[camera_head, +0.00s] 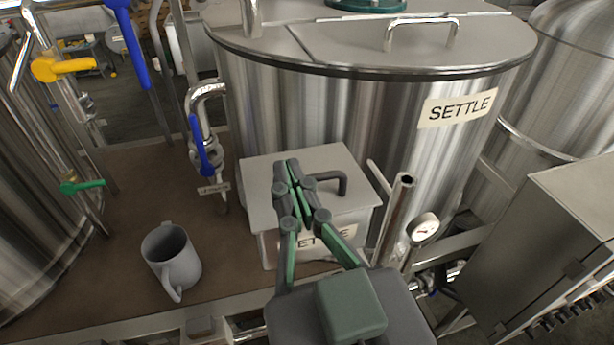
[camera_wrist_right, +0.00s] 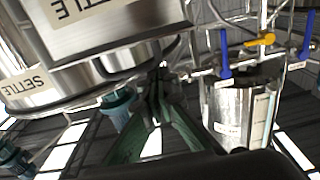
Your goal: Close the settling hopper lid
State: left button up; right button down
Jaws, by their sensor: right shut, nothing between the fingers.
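The settling hopper is a small grey metal box (camera_head: 268,247) with a "SETTLE" label on its front, partly hidden by my gripper. Its flat grey lid (camera_head: 262,187) lies across the top with no clear gap in view. A dark bar handle (camera_head: 343,184) stands on the lid. My right gripper (camera_head: 287,176) is shut and empty, its fingers in front of the lid just left of the handle; I cannot tell whether they touch it. In the right wrist view the fingertips (camera_wrist_right: 158,88) are below the labelled box (camera_wrist_right: 120,22). My left gripper is not in view.
A large steel tank (camera_head: 290,110) labelled "SETTLE" stands behind the hopper. A grey mug (camera_head: 171,260) stands on the brown deck (camera_head: 150,210) at left. A bent pipe with a blue valve lever (camera_head: 203,150) is left of the hopper; a gauge (camera_head: 424,227) is at right.

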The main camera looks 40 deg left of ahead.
jog(key=shift+d+f+b, duration=0.1)
jog(key=shift+f+b, duration=0.2)
jog(key=shift+b, duration=0.05)
jog(key=shift+f, duration=0.15)
jog(key=shift+s, duration=0.1)
